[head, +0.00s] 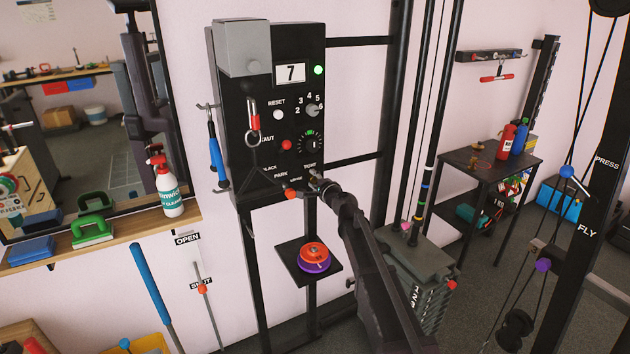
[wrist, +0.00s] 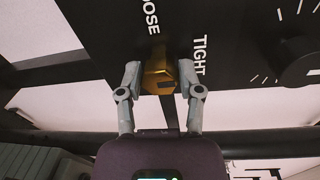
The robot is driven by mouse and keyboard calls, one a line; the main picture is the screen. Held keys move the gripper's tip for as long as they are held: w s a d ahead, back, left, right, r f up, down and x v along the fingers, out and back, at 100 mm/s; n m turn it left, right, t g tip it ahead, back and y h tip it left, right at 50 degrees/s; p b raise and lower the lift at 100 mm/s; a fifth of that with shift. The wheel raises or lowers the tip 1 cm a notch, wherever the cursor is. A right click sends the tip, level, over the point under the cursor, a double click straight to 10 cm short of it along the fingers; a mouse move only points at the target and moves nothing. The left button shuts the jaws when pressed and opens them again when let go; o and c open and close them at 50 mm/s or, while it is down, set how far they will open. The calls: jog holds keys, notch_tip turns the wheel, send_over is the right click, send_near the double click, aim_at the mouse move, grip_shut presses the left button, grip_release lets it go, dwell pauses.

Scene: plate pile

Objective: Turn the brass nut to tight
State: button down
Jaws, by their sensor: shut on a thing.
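The brass nut (wrist: 158,76) sits on the black panel in the wrist view, between the fingers of my gripper (wrist: 160,78). The fingers are shut on its two sides. A short dark mark shows on its face, pointing roughly right. The word TIGHT (wrist: 199,55) is printed just right of it, and LOOSE (wrist: 151,18) is above it, partly cut off. In the head view my gripper (head: 318,183) reaches the lower right of the black panel (head: 262,160), below the TIGHT label. There the nut is hidden or too small to make out.
The panel also carries a dial (head: 311,144), a selector knob (head: 313,110), a red button (head: 287,145) and a red-orange knob (head: 291,194) close left of my gripper. A small shelf with stacked orange and purple discs (head: 314,257) is below. A black rail (head: 355,165) runs to the right.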

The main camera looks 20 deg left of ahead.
jog(key=shift+a, duration=0.1)
dwell(0.4)
jog(key=shift+c, duration=1.3)
grip_release()
